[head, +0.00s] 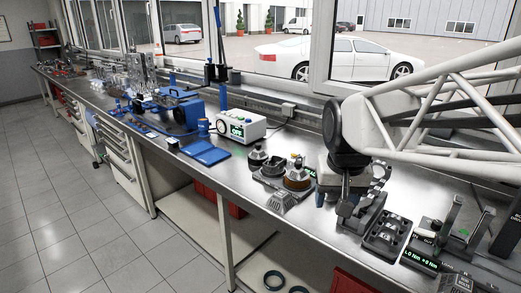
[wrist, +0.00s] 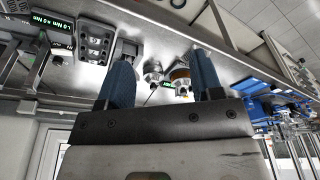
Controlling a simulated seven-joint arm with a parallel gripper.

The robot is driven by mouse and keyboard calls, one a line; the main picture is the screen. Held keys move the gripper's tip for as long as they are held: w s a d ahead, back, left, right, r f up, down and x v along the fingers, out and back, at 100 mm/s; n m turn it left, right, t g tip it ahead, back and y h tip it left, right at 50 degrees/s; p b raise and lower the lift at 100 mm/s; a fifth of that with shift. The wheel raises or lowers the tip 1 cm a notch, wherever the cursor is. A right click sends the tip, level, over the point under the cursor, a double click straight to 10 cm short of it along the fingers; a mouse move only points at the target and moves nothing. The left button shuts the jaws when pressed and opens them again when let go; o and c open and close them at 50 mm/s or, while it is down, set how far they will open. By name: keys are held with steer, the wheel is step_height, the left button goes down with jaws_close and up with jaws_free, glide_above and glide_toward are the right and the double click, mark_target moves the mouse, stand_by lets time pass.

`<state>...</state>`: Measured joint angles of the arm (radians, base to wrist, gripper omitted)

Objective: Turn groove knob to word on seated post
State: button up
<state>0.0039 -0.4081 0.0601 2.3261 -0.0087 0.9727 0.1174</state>
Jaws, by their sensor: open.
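My gripper (wrist: 160,66) is open, with its two blue fingers apart and nothing held between them. In the head view my gripper (head: 345,212) hangs over the bench, right of a cluster of small round fixtures. One fixture has a brass-brown ring (head: 296,180); it also shows between the fingers in the wrist view (wrist: 181,74), farther off. A dark round piece with a silver top (head: 274,168) stands beside it, and another (head: 258,155) lies behind. I cannot tell which is the groove knob or the seated post, and no word on them is readable.
A white box with a dial and green display (head: 240,126) stands farther left, near a blue tray (head: 205,152). A dark block with round sockets (head: 388,236) and a torque readout (head: 420,262) lie to the right. Bare bench (head: 240,178) lies along the front left.

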steer(key=w+m+g, duration=0.1)
steer(key=w+m, duration=0.2)
steer(key=w, duration=2.9)
steer(key=w+f, duration=0.5)
steer(key=w, duration=0.4)
steer(key=w+a+f+m, duration=0.1)
steer(key=w+f, duration=0.4)
steer(key=w, duration=0.4)
steer(key=w+a+f+m+g, duration=0.1)
steer(key=w+f, duration=0.5)
steer(key=w, duration=0.4)
steer(key=shift+w+f, duration=0.2)
steer(key=shift+f, duration=0.1)
steer(key=shift+f, duration=3.85)
steer(key=c, duration=0.9)
